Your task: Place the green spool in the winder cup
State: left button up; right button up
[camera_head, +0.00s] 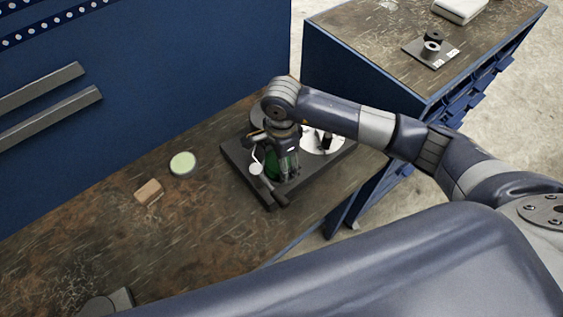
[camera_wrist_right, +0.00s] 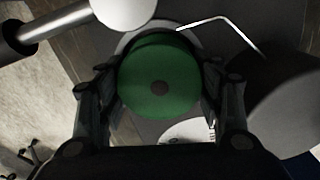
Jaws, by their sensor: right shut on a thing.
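A pale round rim (camera_wrist_right: 127,42), perhaps the winder cup, shows just behind the spool's edge. The spool hides its inside, and I cannot tell whether the spool is within it. My left gripper is not in view.
Around the spool are a thin bent wire (camera_wrist_right: 212,19), a large dark cylinder (camera_wrist_right: 280,98) and a pale disc (camera_wrist_right: 124,8). On the bench lie a pale green round piece (camera_head: 182,163) and a brown block (camera_head: 149,192). The blue panel (camera_head: 170,80) stands behind.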

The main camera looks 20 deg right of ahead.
jog(key=o, duration=0.8)
jog(key=shift+s+f, duration=0.35)
jog(key=shift+f, duration=0.3)
jog(key=shift+o, duration=1.4)
jog(key=shift+w+f, duration=0.1)
jog(key=shift+w, duration=0.2)
jog(key=shift+r, duration=0.2)
